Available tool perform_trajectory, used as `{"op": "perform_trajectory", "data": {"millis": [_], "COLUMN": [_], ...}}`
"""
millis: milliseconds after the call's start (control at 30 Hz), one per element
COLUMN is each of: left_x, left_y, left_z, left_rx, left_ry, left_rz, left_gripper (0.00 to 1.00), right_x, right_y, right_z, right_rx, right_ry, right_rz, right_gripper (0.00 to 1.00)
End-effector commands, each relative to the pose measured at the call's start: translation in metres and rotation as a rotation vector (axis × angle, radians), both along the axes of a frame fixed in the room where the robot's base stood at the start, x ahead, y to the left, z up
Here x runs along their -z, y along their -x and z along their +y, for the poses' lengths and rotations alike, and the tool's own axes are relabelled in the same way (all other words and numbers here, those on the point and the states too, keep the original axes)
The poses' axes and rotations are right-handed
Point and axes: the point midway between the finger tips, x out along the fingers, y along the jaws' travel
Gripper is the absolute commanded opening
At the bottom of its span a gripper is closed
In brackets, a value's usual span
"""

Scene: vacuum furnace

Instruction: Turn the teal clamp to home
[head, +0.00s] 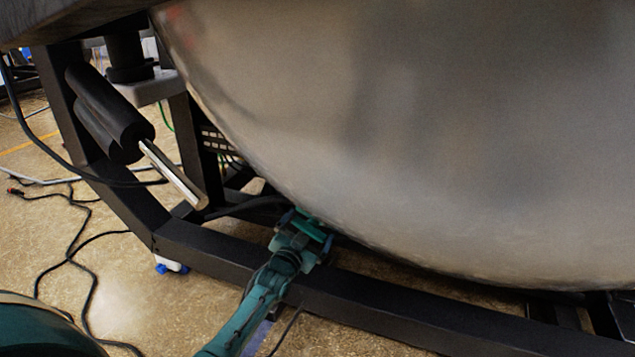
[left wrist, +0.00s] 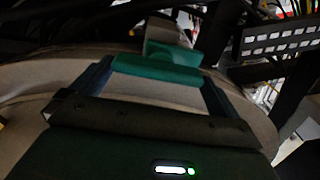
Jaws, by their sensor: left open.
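The teal clamp (left wrist: 160,70) shows in the left wrist view as a teal bar handle with a block behind it, against the rounded metal vessel. In the head view a small teal part of the clamp (head: 310,229) shows at the vessel's lower edge, partly covered by my gripper. My left gripper (left wrist: 160,80) is open, with one finger at each end of the teal bar. The bar lies between the fingertips; I cannot tell whether they touch it. In the head view my left gripper (head: 303,232) reaches up to the vessel's underside. My right gripper is not in view.
The large metal vessel (head: 400,130) fills the upper right. A black frame beam (head: 350,300) runs just below it, close to my left arm. A black cylinder with a shiny rod (head: 172,172) stands at left. Cables (head: 75,235) lie on the floor.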

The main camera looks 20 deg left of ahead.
Motion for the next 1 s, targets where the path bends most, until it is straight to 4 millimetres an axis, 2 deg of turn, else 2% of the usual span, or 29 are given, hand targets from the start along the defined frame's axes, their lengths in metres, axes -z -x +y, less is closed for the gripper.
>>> {"op": "perform_trajectory", "data": {"millis": [133, 500, 767, 1000], "left_x": [0.0008, 0.0003, -0.0004, -0.0007], "left_y": [0.0002, 0.0004, 0.0003, 0.0005], "left_z": [0.0000, 0.0013, 0.0023, 0.0029], "left_rx": [0.000, -0.002, -0.003, -0.007], "left_ry": [0.000, -0.001, -0.027, -0.142], "left_rz": [0.000, -0.001, -0.001, 0.006], "left_gripper": [0.99, 0.69, 0.68, 0.68], "right_x": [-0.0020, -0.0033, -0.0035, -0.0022], "right_y": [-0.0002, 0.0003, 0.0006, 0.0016], "right_z": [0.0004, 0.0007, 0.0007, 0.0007], "right_rx": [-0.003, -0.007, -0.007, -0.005], "right_ry": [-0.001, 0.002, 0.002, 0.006], "right_rz": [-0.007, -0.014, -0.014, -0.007], "right_gripper": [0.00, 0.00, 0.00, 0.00]}}
